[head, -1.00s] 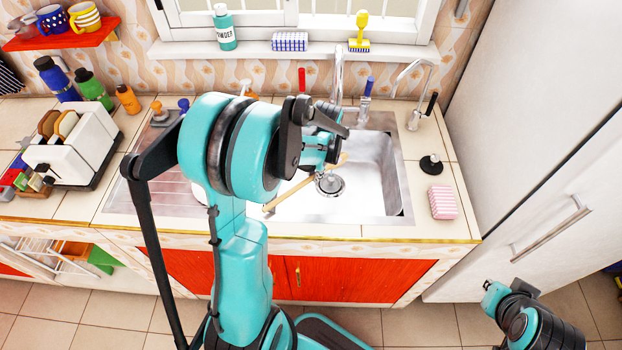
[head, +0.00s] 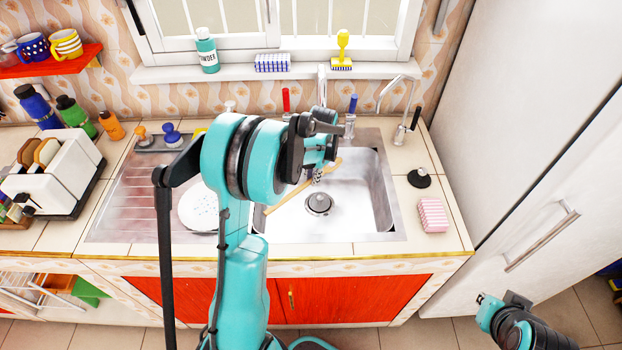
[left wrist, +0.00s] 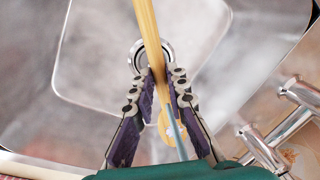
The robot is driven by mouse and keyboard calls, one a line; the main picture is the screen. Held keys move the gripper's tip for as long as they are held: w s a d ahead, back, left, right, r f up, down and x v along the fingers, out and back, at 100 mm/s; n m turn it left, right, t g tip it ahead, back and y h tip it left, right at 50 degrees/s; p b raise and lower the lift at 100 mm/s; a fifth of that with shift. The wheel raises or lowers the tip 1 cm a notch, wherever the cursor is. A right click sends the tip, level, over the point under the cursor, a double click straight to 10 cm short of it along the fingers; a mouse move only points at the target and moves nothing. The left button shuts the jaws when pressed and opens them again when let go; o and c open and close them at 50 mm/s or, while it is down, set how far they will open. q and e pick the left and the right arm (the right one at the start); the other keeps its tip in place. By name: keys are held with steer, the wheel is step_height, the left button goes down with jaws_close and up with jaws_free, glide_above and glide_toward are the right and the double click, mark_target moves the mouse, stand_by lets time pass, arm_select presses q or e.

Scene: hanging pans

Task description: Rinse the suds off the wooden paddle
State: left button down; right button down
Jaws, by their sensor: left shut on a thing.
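The wooden paddle (head: 288,199) lies slantwise over the sink basin (head: 366,190), its near end toward the front left. My left gripper (head: 318,172) is shut on it, above the drain. In the left wrist view the paddle (left wrist: 147,25) runs down between the gripper's dark fingers (left wrist: 159,95). Pale spots show on its rounded yellow end, and a thin bluish streak crosses there; I cannot tell whether it is water. The tap (head: 322,88) stands behind the basin with red and blue handles. My right gripper (head: 484,299) is low at the right, away from the sink, its jaws too small to judge.
A white plate (head: 198,208) with specks lies on the drainboard, partly behind my left arm. A pink striped sponge (head: 432,214) and a black stopper (head: 419,178) are on the counter right of the basin. A toaster (head: 55,178) stands left. A second tap (head: 397,95) rises back right.

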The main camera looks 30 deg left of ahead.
arm_select(q)
steer(key=shift+d, duration=0.1)
stand_by(0.5)
steer(key=shift+w+d, duration=0.15)
steer(key=shift+d, duration=0.35)
steer(key=shift+a, duration=0.1)
steer(key=shift+a, duration=0.55)
steer(key=s+d, duration=0.1)
steer(key=s, duration=0.7)
steer(key=shift+d, duration=0.2)
steer(key=shift+s, duration=0.1)
stand_by(1.1)
